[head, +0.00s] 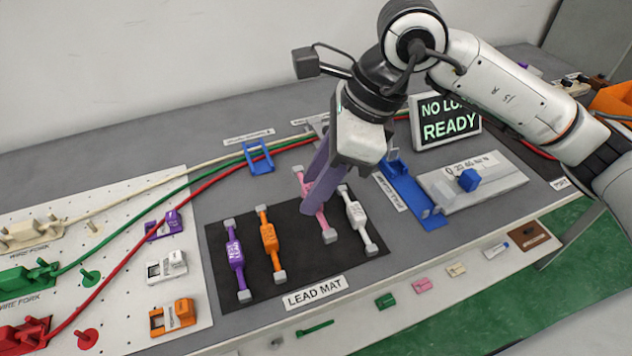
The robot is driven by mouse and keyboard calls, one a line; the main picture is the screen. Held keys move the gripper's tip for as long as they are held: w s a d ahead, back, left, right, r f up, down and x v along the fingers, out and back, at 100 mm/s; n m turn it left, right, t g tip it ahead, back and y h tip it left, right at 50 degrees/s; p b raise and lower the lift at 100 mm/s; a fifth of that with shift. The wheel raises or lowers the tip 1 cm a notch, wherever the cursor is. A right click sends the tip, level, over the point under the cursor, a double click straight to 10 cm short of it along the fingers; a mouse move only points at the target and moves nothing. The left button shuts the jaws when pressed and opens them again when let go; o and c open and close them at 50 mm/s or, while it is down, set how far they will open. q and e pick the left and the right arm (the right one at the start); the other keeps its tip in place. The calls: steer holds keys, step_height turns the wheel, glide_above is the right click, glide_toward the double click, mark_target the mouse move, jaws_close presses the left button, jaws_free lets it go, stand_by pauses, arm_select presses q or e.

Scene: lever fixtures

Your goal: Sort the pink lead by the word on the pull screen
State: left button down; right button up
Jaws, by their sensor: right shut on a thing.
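The pink lead (323,223) lies on the black lead mat (290,270), between the orange and white leads. My right gripper (312,205) comes down over it from above and is shut on it; the fingers hide its middle. My left gripper is not in view.
Purple (235,256), orange (268,240) and white (357,218) leads lie on the mat. A blue bracket (258,158) stands behind it. A white pegboard (110,250) with wire forks, wires and coloured clips fills the left. Small coloured blocks line the front ledge.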

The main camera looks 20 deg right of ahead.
steer(key=shift+a+f+b, duration=0.1)
steer(key=shift+f+b, duration=0.05)
steer(key=shift+b, duration=0.35)
steer(key=shift+f+b, duration=1.25)
steer(key=shift+f, duration=0.1)
steer(key=shift+f+b, duration=0.35)
steer(key=shift+b, duration=0.25)
